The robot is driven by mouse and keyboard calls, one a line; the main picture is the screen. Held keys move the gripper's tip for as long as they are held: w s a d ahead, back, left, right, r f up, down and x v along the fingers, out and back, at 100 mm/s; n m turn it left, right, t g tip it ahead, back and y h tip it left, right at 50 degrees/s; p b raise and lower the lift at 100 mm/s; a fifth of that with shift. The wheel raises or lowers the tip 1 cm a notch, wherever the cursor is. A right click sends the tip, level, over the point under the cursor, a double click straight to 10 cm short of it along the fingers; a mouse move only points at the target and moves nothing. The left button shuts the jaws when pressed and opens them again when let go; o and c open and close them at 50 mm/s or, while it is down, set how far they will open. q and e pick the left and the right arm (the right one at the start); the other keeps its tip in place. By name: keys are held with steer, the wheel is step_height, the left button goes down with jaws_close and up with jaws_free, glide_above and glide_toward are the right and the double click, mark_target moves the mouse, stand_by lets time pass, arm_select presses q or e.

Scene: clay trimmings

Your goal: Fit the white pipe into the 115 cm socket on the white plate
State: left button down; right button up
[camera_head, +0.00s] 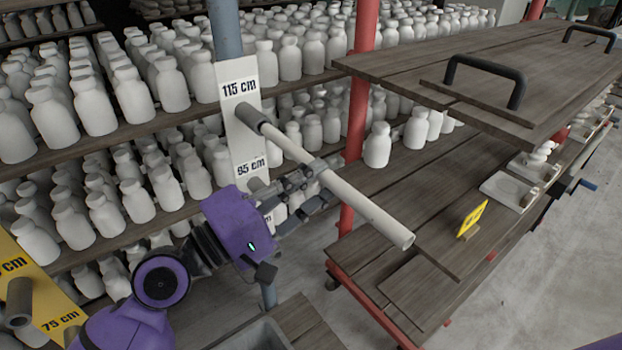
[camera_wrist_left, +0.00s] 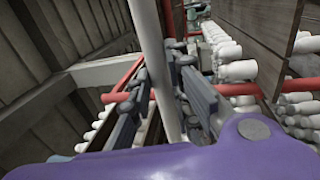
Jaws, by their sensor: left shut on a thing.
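The white pipe (camera_head: 362,208) slants from the white plate (camera_head: 243,140) down toward the lower right, its open near end sticking out free. Its far end meets the grey 115 cm socket (camera_head: 250,117) under the "115 cm" label and looks in line with it; how deep it sits inside I cannot tell. My left gripper (camera_head: 312,178) is shut on the pipe around its middle. In the left wrist view the pipe (camera_wrist_left: 150,45) passes between the fingers (camera_wrist_left: 158,100). A lower socket by the "95 cm" label is partly hidden behind my gripper. My right gripper is out of view.
Shelves of white bottles (camera_head: 290,60) stand close behind the plate. A yellow plate (camera_head: 45,290) with grey sockets is at the lower left. A red post (camera_head: 360,90) and a wooden table (camera_head: 440,180) with a small yellow sign (camera_head: 472,218) lie to the right.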

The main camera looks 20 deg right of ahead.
mark_target(294, 159)
arm_select(q)
steer(key=shift+w+a, duration=0.15)
steer(key=shift+w, duration=0.2)
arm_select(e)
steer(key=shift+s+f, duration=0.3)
arm_select(q)
steer(key=shift+w, duration=0.1)
steer(key=shift+w+a+b, duration=0.2)
steer(key=shift+w+b, duration=0.25)
steer(key=shift+w, duration=0.15)
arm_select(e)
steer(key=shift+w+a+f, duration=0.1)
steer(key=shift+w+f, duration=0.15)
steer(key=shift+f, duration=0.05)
arm_select(q)
steer(key=shift+w+a, duration=0.1)
steer(key=shift+w, duration=0.1)
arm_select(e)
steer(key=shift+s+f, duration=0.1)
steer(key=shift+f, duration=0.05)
arm_select(q)
steer(key=shift+w+a+b, duration=0.15)
steer(key=shift+w+b, duration=0.15)
steer(key=shift+w, duration=0.2)
steer(key=shift+w+a, duration=0.1)
steer(key=shift+w, duration=0.1)
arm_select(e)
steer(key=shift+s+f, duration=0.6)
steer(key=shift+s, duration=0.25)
